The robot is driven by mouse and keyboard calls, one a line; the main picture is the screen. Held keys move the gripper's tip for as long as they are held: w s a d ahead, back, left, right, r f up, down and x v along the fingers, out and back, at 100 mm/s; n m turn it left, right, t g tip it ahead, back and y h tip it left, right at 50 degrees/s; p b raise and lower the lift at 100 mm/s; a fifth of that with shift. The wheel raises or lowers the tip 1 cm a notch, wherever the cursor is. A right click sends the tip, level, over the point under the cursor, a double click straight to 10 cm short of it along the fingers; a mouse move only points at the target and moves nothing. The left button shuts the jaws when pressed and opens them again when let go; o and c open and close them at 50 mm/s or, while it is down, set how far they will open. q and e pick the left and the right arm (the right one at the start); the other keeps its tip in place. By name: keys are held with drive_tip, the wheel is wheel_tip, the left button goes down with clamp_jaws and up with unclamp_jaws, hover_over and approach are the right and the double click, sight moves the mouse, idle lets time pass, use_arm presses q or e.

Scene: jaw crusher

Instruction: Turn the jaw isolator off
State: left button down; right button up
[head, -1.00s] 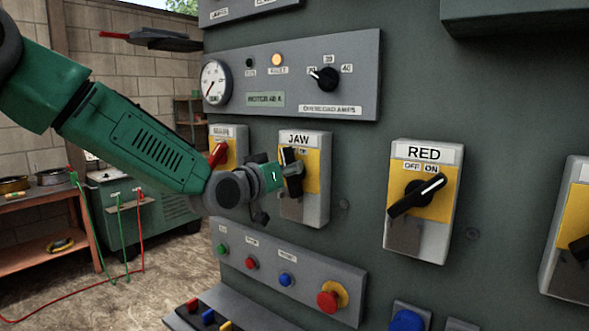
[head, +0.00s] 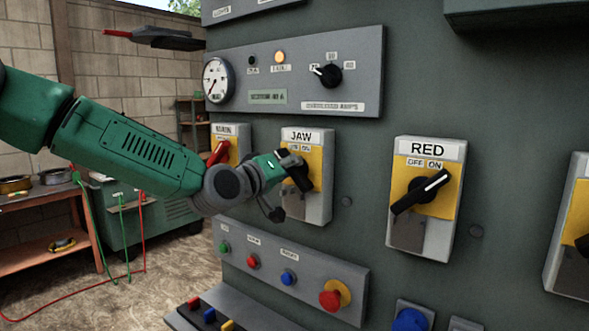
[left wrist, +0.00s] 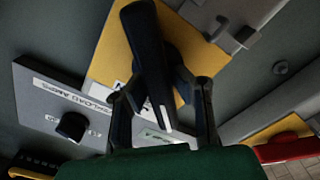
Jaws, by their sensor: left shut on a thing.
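The jaw isolator (head: 316,208) is a grey box with a yellow plate, labelled JAW, on the green-grey panel. Its black rotary handle (head: 301,180) is tilted, running from upper left to lower right. My left gripper (head: 292,168) reaches in from the left and is shut on this handle, hiding part of it and of the OFF/ON label. In the left wrist view, the black handle (left wrist: 150,60) with a white stripe lies between my two fingers (left wrist: 160,108). My right gripper is not in view.
The MAIN isolator (head: 227,150) with a red handle is close at left, behind my wrist. The RED isolator (head: 425,225) is to the right. An ammeter panel (head: 360,95) is above. A push-button strip (head: 262,275) with a red emergency stop (head: 331,298) is below.

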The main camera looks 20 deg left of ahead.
use_arm(q)
drive_tip(key=shift+s+f, duration=0.1)
drive_tip(key=shift+f, duration=0.45)
drive_tip(key=c, duration=1.4)
unclamp_jaws()
drive_tip(key=shift+c, duration=0.2)
drive_tip(key=shift+a+r, duration=0.15)
drive_tip(key=shift+r, duration=0.15)
drive_tip(key=shift+s, duration=0.15)
drive_tip(key=v, duration=1.1)
drive_tip(key=shift+s+a, duration=0.25)
drive_tip(key=shift+s, duration=0.1)
drive_tip(key=shift+d, duration=0.1)
